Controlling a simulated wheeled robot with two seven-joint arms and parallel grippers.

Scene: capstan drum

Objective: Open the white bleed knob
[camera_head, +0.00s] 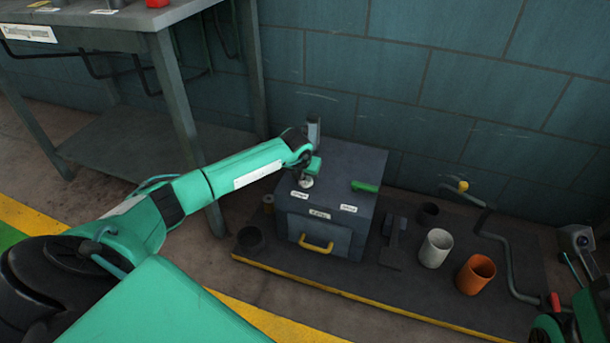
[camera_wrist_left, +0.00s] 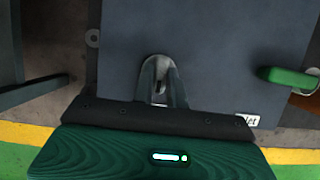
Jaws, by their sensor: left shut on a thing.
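The white bleed knob (camera_head: 306,183) sits on the top of a dark grey box (camera_head: 345,165), near its left edge. My left gripper (camera_head: 308,174) reaches down to it from the left and is shut on it. In the left wrist view, the fingers (camera_wrist_left: 159,88) close around the pale rounded knob (camera_wrist_left: 153,62), which they partly hide. How far the knob is turned cannot be told.
A green lever (camera_head: 365,187) lies on the box's right side, and a yellow handle (camera_head: 316,246) is on its front. A white cup (camera_head: 435,248), an orange cup (camera_head: 476,274) and a crank (camera_head: 500,250) stand to the right. A grey table (camera_head: 100,38) stands at left.

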